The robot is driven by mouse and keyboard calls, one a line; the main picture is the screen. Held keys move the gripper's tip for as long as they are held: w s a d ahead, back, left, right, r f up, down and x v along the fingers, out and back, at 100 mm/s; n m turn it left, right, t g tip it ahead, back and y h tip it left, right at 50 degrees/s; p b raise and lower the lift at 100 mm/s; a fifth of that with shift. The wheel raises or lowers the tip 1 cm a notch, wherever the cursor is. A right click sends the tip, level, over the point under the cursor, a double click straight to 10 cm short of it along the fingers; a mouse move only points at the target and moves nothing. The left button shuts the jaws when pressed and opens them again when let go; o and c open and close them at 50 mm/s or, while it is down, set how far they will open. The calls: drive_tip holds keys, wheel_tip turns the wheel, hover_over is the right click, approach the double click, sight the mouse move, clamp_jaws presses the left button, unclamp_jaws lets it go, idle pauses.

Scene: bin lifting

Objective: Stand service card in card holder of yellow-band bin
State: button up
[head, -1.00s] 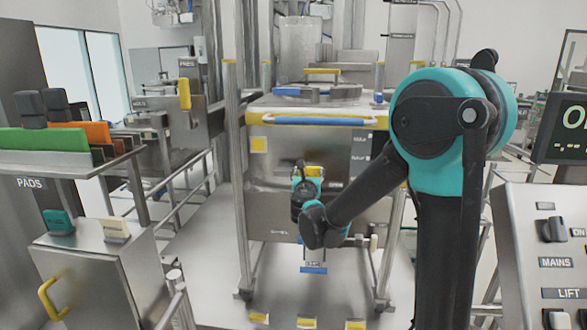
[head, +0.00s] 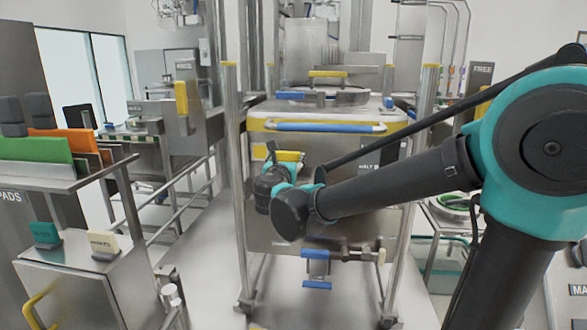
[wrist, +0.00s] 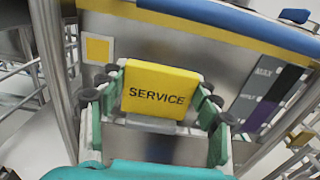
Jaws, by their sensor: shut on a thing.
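The service card (wrist: 158,90) is a yellow plate lettered SERVICE, close to upright in the wrist view. My gripper (wrist: 160,98) is shut on it, with a finger at each side edge. In the head view my gripper (head: 282,166) is in front of the bin's front wall, and a yellow strip of the card (head: 290,156) shows beyond it. The yellow-band bin (head: 335,222) is a steel box with a yellow band under its lid. A grey metal lip (wrist: 150,122) shows below the card; I cannot tell whether this is the card holder or whether the card touches it.
A blue-and-steel handle bar (head: 325,127) runs across the bin's top front. Frame posts (head: 236,180) stand at both sides. A blue-handled fitting (head: 318,254) hangs below. A yellow square (wrist: 97,47) marks the bin left of the card. A pad rack stands at left.

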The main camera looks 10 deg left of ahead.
drive_tip(key=w, duration=1.2)
drive_tip(key=shift+w+d, duration=0.1)
drive_tip(key=shift+d, duration=0.15)
drive_tip(key=f, duration=0.2)
drive_tip(key=shift+w+f, duration=0.25)
drive_tip(key=shift+f, duration=0.15)
wheel_tip(320, 180, down, 4)
drive_tip(key=shift+r, duration=0.2)
drive_tip(key=shift+w+f, duration=0.2)
drive_tip(key=shift+f, duration=0.15)
drive_tip(key=shift+f, duration=0.15)
drive_tip(key=o, duration=1.2)
